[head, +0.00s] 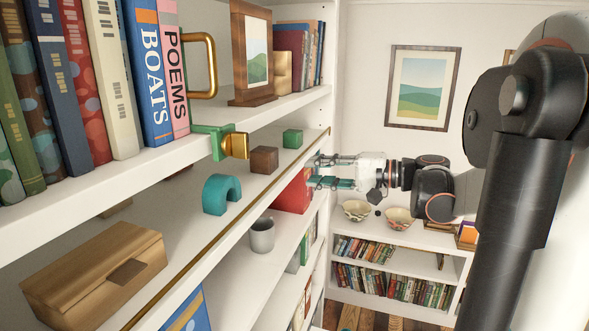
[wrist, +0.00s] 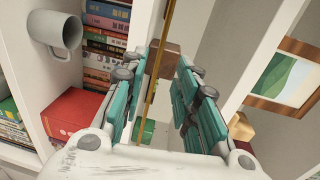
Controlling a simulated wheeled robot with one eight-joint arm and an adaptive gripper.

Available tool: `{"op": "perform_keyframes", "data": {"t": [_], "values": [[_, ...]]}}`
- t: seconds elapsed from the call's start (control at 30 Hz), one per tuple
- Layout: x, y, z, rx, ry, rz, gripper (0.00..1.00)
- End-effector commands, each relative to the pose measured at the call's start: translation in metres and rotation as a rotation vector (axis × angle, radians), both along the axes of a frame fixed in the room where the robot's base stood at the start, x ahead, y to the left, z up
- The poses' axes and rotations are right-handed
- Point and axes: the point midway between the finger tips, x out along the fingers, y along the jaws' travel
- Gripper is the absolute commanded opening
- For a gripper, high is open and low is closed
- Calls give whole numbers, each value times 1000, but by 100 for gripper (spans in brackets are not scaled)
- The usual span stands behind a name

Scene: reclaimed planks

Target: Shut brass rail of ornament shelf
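The brass rail (head: 190,265) runs as a thin strip along the front edge of the white ornament shelf (head: 184,226). On this shelf are a wooden box (head: 95,272), a teal arch (head: 221,193), a brown cube (head: 264,160) and a green block (head: 292,138). My gripper (head: 311,171) is open and empty, in front of the shelf near the rail's far end. In the wrist view, the rail (wrist: 170,22) passes through the gap between the open fingers (wrist: 160,72). Whether a finger touches it, I cannot tell.
Above stand books (head: 152,75), a picture stand (head: 257,55) and a green-and-gold piece (head: 234,143) jutting over the shelf edge. Below are a grey mug (head: 262,235) and a red box (head: 294,192). A low bookcase with bowls (head: 357,210) stands behind my gripper.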

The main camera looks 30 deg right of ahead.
Motion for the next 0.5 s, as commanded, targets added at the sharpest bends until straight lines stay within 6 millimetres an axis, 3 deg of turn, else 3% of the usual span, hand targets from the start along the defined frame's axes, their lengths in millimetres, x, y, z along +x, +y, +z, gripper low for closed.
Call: {"op": "perform_keyframes", "data": {"t": [0.23, 0.5], "values": [[34, 27, -4, -1, 0, 3, 28], [49, 38, -7, -1, 0, 1, 28]]}}
